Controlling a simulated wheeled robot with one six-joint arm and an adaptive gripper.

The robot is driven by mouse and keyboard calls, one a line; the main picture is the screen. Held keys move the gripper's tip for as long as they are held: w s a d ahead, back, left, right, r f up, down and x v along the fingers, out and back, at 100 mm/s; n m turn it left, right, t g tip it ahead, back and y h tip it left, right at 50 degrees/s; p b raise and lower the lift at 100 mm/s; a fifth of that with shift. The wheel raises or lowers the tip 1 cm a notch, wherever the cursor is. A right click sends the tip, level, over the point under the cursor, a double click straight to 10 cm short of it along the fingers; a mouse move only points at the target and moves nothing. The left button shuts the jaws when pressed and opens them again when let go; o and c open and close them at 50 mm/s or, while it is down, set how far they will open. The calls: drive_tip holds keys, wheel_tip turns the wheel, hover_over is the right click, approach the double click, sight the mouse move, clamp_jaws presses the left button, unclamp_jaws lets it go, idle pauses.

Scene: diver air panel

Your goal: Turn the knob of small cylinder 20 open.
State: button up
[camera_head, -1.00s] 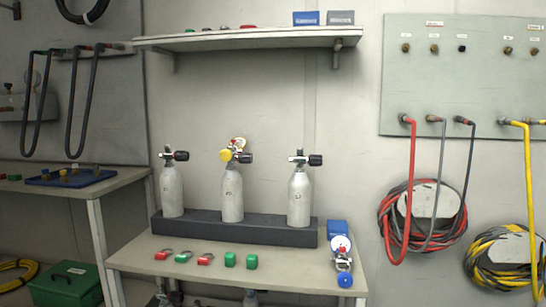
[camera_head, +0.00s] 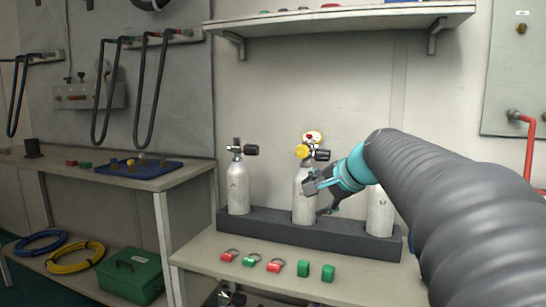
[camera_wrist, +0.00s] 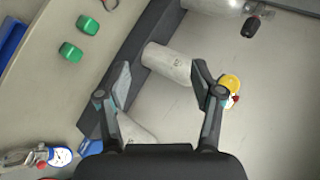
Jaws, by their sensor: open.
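Three small white cylinders stand in a dark rack (camera_head: 270,229): left (camera_head: 238,190), middle (camera_head: 301,205) and right (camera_head: 379,212). Their numbers are too small to read surely, so I cannot tell which is 20. The left one has a black knob (camera_head: 251,149). The middle one has a black knob (camera_head: 322,155), a yellow part (camera_head: 302,151) and a gauge (camera_head: 313,136). My arm hides the right one's top. My gripper (camera_head: 318,199) is open beside the middle cylinder's body. In the wrist view, this cylinder (camera_wrist: 168,62) shows beyond my open gripper (camera_wrist: 162,80); contact is unclear.
Red and green tags (camera_head: 274,265) and green blocks (camera_head: 327,272) lie on the table before the rack. A shelf (camera_head: 340,20) hangs above. A regulator with a gauge (camera_wrist: 60,156) lies on the table in the wrist view. A side table with a blue tray (camera_head: 105,170) stands left.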

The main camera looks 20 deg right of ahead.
sight(327, 156)
drive_tip(key=w+d+r+m+t, duration=0.25)
drive_tip(key=w+d+r, duration=0.2)
drive_tip(key=d, duration=0.35)
drive_tip(key=w+d+r+m+t, duration=0.1)
drive_tip(key=w+d+r+m, duration=0.3)
drive_tip(key=d, duration=0.3)
drive_tip(key=shift+h, duration=0.3)
drive_tip(key=p+x, duration=0.1)
drive_tip(key=x, duration=1.3)
drive_tip(key=shift+w+p, duration=0.35)
drive_tip(key=shift+w, duration=0.1)
drive_tip(key=shift+f+t, duration=0.1)
drive_tip(key=shift+t, duration=0.15)
drive_tip(key=c, duration=1.2)
